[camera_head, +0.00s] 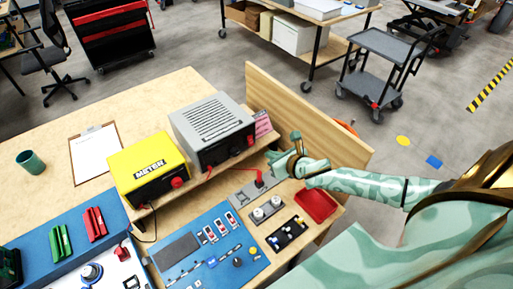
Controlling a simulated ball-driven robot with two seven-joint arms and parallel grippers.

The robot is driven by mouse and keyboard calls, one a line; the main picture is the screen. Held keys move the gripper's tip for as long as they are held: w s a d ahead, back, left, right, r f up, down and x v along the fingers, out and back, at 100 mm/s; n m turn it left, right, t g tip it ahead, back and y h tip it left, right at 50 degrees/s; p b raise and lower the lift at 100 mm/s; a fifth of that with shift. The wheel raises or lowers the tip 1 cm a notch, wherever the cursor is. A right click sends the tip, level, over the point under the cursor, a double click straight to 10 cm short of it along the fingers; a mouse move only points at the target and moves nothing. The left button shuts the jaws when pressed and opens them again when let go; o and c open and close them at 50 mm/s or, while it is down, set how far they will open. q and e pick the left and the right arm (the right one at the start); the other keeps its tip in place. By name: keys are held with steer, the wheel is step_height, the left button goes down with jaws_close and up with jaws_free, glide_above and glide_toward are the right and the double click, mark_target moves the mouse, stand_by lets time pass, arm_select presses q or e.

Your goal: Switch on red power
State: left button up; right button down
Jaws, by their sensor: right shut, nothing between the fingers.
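A small red switch lever (259,179) stands up from a grey plate (246,194) on the workbench, in front of the grey vented box (213,128). My right gripper (274,162) reaches in from the right, shut and empty. It is just above and right of the red lever in the picture; I cannot tell whether it touches it. The hand hides part of the bench behind it. My left gripper is not in view.
A yellow meter box (148,165) stands left of the grey box. In front lie a blue panel (212,267), a plate with two round knobs (267,211) and a red tray (317,204). A wooden board (310,118) edges the bench.

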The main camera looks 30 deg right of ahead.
mark_target(251, 143)
steer(key=shift+w+r+b+x, duration=0.15)
steer(key=shift+b+x, duration=0.1)
steer(key=shift+x, duration=1.2)
steer(key=shift+w+r+b+x, duration=0.1)
steer(key=shift+r+b+x, duration=0.15)
steer(key=shift+x, duration=1.2)
steer(key=shift+w+r+b+x, duration=0.1)
steer(key=shift+b+x, duration=0.2)
steer(key=shift+x, duration=1.2)
steer(key=shift+s+f, duration=0.1)
steer(key=shift+s, duration=0.05)
steer(key=shift+w+t+b, duration=0.25)
steer(key=shift+t+b, duration=0.15)
steer(key=shift+b, duration=0.65)
steer(key=shift+r+p, duration=0.9)
steer(key=shift+f, duration=0.1)
